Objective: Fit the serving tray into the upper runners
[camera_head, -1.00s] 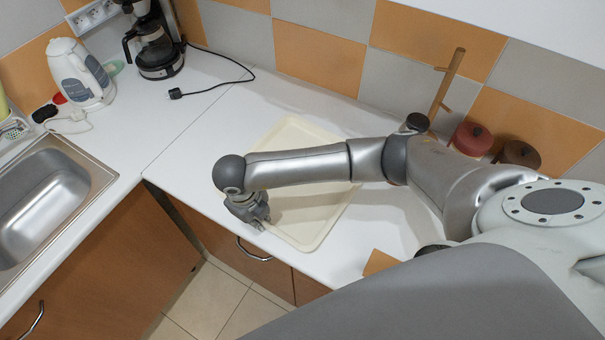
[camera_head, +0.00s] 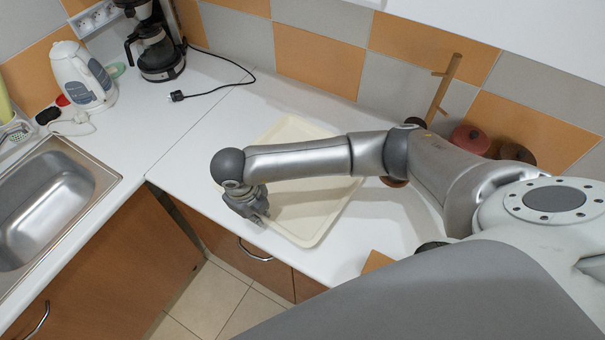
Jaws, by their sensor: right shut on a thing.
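The serving tray (camera_head: 312,226) is cream, rectangular and rimmed, and it lies on or just above the white counter (camera_head: 190,170). My right arm crosses over its middle and hides part of it. My right gripper (camera_head: 258,220) is at the tray's left edge, shut on that edge; the fingertips are small and partly hidden. My left gripper is not in view. I see no upper runners in this view.
A steel sink (camera_head: 45,205) is at the left. A white kettle (camera_head: 82,78), a coffee maker (camera_head: 158,50) and its black cable (camera_head: 215,88) stand behind. A wooden stand (camera_head: 443,90) and a red pot (camera_head: 470,138) are at the back right.

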